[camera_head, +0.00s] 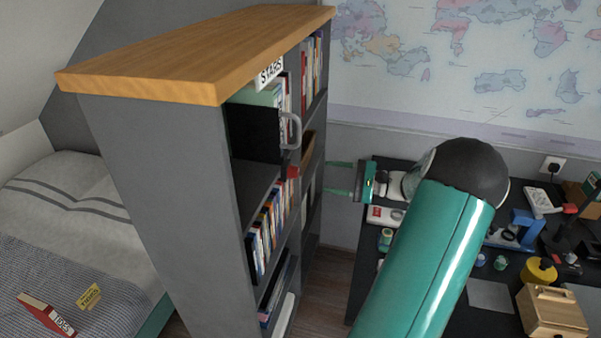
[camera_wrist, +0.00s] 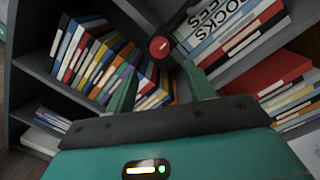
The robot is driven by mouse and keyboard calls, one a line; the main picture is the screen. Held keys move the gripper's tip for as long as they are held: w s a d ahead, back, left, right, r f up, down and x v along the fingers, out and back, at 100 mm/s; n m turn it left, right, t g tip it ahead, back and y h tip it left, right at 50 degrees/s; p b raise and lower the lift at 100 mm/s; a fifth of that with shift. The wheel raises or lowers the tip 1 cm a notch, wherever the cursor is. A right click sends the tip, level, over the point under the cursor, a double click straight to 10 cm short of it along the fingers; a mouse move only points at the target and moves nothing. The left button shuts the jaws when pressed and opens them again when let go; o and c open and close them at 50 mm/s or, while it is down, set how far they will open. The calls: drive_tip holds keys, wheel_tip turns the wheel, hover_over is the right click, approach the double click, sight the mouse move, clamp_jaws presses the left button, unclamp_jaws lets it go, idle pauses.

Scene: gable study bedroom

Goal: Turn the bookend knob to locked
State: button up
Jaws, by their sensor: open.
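The red knob (camera_wrist: 159,47) shows in the wrist view at the front of a shelf, just beyond and between my fingertips. In the head view it is a small red block (camera_head: 293,172) at the shelf front, below a grey handle (camera_head: 292,130). A black panel (camera_head: 255,135), perhaps the bookend, stands beside the upper books. My gripper (camera_head: 328,178) is open and empty, its fingers pointing at the bookcase with a gap to the knob. It also shows in the wrist view (camera_wrist: 159,73). Lock markings are too small to read.
The grey bookcase (camera_head: 165,190) with a wooden top (camera_head: 200,50) holds several rows of books around the knob. A cluttered dark desk (camera_head: 455,305) stands on the right under my arm. A bed (camera_head: 70,210) is at the left.

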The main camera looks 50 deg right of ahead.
sight(298, 173)
drive_tip(key=x, duration=0.9)
drive_tip(key=c, duration=1)
